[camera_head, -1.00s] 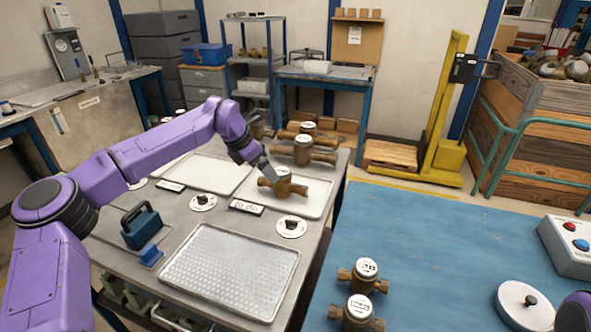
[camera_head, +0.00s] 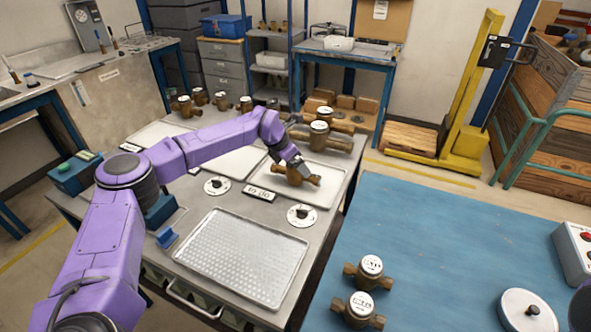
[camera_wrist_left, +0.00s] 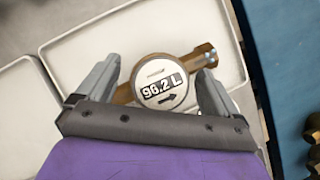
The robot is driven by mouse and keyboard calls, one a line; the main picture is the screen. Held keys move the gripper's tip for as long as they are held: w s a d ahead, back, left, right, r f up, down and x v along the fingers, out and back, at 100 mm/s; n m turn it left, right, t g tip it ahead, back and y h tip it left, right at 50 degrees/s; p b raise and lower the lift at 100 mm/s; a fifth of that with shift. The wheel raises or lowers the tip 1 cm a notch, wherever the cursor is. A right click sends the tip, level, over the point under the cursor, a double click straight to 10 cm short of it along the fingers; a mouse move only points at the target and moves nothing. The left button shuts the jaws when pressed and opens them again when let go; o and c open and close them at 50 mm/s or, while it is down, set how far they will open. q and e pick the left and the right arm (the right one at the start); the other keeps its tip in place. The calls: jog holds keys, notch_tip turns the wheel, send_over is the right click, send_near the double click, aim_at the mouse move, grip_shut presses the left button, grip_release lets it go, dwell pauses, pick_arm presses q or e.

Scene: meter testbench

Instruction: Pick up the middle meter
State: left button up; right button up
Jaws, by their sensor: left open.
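A brass meter (camera_head: 302,179) lies on the rear right white tray (camera_head: 325,194) on the grey bench, partly hidden by my left gripper. In the left wrist view the meter (camera_wrist_left: 160,92) has a round white face reading 96.2 L with a black arrow. Its brass pipe end points to the upper right. My left gripper (camera_head: 294,166) is over this meter. In the left wrist view the open fingers (camera_wrist_left: 157,80) stand on either side of the meter's face, with gaps to it. I cannot tell which meter counts as the middle one. My right gripper does not show.
More meters stand at the bench's back right (camera_head: 319,133) and back left (camera_head: 185,106). Two meters (camera_head: 361,304) stand on the blue table (camera_head: 440,240). An empty perforated tray (camera_head: 240,258) lies at the bench's front.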

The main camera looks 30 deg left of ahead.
pick_arm(q)
jog(key=c, duration=1.6)
jog(key=shift+c, duration=0.5)
